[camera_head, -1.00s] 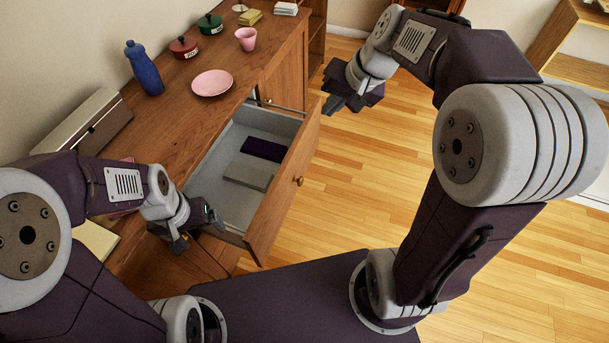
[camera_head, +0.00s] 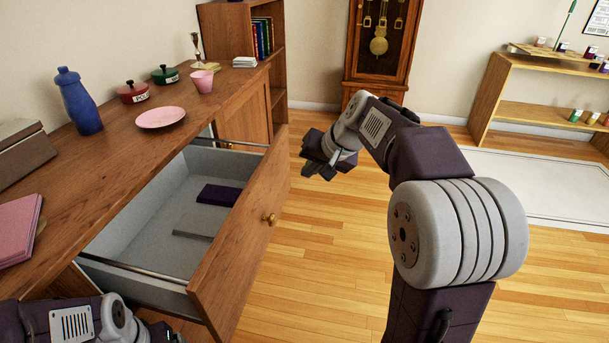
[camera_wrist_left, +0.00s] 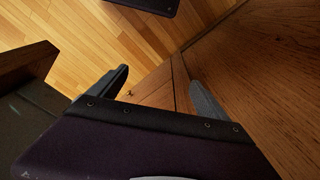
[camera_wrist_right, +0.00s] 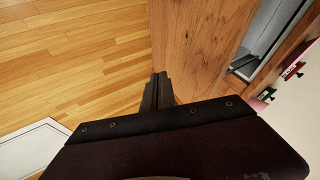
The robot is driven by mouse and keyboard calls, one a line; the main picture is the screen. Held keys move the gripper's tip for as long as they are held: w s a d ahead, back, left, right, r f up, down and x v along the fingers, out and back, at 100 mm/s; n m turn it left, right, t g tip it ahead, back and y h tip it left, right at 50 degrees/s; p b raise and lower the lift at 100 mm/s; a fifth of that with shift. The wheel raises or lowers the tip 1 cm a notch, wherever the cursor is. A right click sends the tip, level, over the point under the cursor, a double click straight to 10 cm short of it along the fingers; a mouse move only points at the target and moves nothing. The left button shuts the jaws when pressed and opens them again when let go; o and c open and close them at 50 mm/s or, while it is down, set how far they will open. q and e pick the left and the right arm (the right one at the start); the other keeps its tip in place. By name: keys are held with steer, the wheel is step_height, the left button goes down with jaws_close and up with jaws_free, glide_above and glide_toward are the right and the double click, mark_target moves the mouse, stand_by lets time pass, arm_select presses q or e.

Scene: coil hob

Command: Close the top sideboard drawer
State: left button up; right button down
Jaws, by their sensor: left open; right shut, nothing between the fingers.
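The top sideboard drawer (camera_head: 240,245) is pulled far out of the wooden sideboard (camera_head: 115,150). Its round knob (camera_head: 271,219) is on the front panel. Inside lie a dark purple item (camera_head: 219,195) and a grey flat item (camera_head: 198,222). My right gripper (camera_head: 312,168) is shut and empty, beyond the drawer front's far end, over the floor. In the right wrist view its fingers (camera_wrist_right: 158,92) are together beside the wooden drawer front (camera_wrist_right: 195,45). My left gripper shows in the left wrist view (camera_wrist_left: 160,90), open and empty; in the head view it is mostly cut off at lower left.
On the sideboard top stand a blue bottle (camera_head: 78,100), a pink plate (camera_head: 160,117), a red pot (camera_head: 132,92), a green pot (camera_head: 164,75) and a pink cup (camera_head: 202,81). A bookcase (camera_head: 240,45) and clock (camera_head: 378,45) stand behind.

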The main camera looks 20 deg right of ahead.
mark_target(278, 183)
steer(key=w+a+f+b, duration=0.1)
steer(key=w, duration=0.1)
steer(key=w+a+f+b, duration=0.1)
steer(key=w+a+f, duration=0.1)
steer(key=w+a+f+b, duration=0.1)
steer(key=w+f, duration=0.1)
steer(key=shift+a+f+b, duration=0.2)
steer(key=shift+b, duration=0.1)
arm_select(q)
step_height(278, 183, down, 4)
steer(key=shift+f, duration=0.2)
steer(key=shift+r, duration=0.1)
